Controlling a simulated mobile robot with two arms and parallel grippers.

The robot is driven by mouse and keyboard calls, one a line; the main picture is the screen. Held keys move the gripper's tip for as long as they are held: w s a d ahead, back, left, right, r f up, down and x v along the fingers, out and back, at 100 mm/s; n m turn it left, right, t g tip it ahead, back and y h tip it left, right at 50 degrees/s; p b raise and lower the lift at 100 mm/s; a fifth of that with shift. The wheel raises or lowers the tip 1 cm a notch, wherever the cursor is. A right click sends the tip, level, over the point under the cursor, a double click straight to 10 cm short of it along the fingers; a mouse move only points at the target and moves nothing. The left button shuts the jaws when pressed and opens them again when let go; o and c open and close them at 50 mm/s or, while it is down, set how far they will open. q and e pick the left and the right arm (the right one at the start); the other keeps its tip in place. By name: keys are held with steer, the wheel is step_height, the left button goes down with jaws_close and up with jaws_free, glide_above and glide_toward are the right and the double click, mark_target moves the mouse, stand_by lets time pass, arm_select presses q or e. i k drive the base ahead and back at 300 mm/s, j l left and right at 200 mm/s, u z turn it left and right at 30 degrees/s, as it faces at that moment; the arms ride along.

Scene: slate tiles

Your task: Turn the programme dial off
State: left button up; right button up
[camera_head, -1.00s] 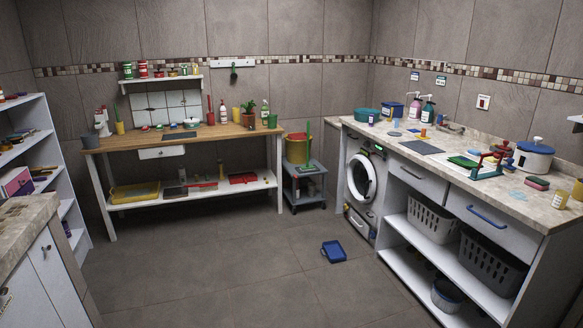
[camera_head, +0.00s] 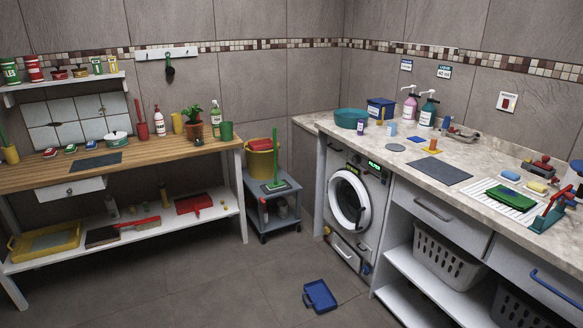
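The washing machine (camera_head: 322,206) stands under the left end of the right-hand counter, in the middle right of the head view. Its round white door (camera_head: 332,200) with dark glass faces the room. A dark control panel with a lit green display (camera_head: 375,165) runs along its top front. The programme dial is too small to make out clearly on this panel, and its setting cannot be read. Neither of my grippers is in view.
A blue dustpan (camera_head: 319,296) lies on the floor before the machine. A grey trolley (camera_head: 266,205) with a yellow bucket (camera_head: 262,160) stands left of it. The wooden workbench (camera_head: 160,155) is at left. The floor between is mostly clear.

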mark_target(356, 159)
steer(key=i+j+z, duration=0.2)
steer(key=i+z, duration=0.15)
steer(key=i, duration=0.15)
steer(key=i+j+z, duration=0.35)
steer(key=i+l, duration=0.05)
steer(key=i, duration=0.1)
